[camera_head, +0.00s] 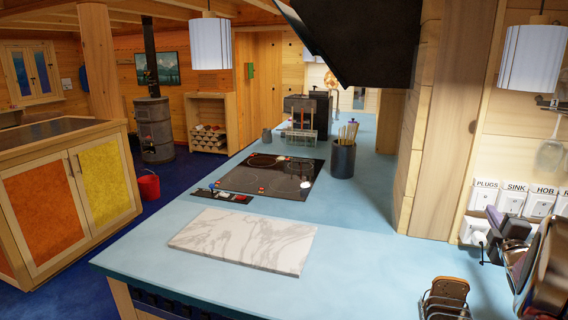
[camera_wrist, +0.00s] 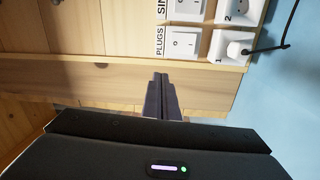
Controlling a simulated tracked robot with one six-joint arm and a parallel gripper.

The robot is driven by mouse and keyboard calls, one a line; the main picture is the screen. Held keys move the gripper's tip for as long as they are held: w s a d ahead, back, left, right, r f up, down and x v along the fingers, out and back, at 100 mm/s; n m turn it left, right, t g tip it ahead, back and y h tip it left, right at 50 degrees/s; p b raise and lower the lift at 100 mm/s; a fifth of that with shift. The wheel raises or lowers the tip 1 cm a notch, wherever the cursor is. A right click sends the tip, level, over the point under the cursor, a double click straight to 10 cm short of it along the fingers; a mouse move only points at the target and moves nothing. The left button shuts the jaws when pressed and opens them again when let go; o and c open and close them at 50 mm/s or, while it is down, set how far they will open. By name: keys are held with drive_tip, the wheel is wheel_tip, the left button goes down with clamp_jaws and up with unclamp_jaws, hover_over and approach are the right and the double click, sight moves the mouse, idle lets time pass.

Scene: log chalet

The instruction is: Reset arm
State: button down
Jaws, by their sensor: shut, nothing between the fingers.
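My gripper (camera_head: 502,222) is at the right edge of the head view, in front of the wall switches and above the blue worktop. It also shows in the wrist view (camera_wrist: 162,95), with its two dark fingers together and nothing between them. Part of my arm is cut off by the right edge of the head view.
Labelled wall switches (camera_head: 486,193) and a socket with a black cable (camera_wrist: 237,47) are close to my gripper. A marble slab (camera_head: 245,239), a hob (camera_head: 265,175) and a utensil pot (camera_head: 342,158) are on the worktop (camera_head: 365,265).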

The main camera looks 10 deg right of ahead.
drive_tip(key=a+r+m+g+y, duration=0.15)
drive_tip(key=a+m, duration=0.25)
drive_tip(key=a, duration=1.1)
drive_tip(key=a+r+m+g+y, duration=0.1)
drive_tip(key=a+m+g+y, duration=0.15)
drive_tip(key=a, duration=1.25)
drive_tip(key=s+a+f+m+g+y, duration=0.2)
drive_tip(key=s+a+f+g, duration=0.1)
drive_tip(key=s+a, duration=0.8)
drive_tip(key=s+a+f+m+g+y, duration=0.2)
drive_tip(key=s+a+f, duration=0.4)
drive_tip(key=s+a, duration=0.5)
drive_tip(key=a+g+y, duration=0.1)
drive_tip(key=a, duration=0.4)
drive_tip(key=shift+s+a+g+y, duration=0.2)
drive_tip(key=shift+a+g+y, duration=0.1)
drive_tip(key=shift+d, duration=0.1)
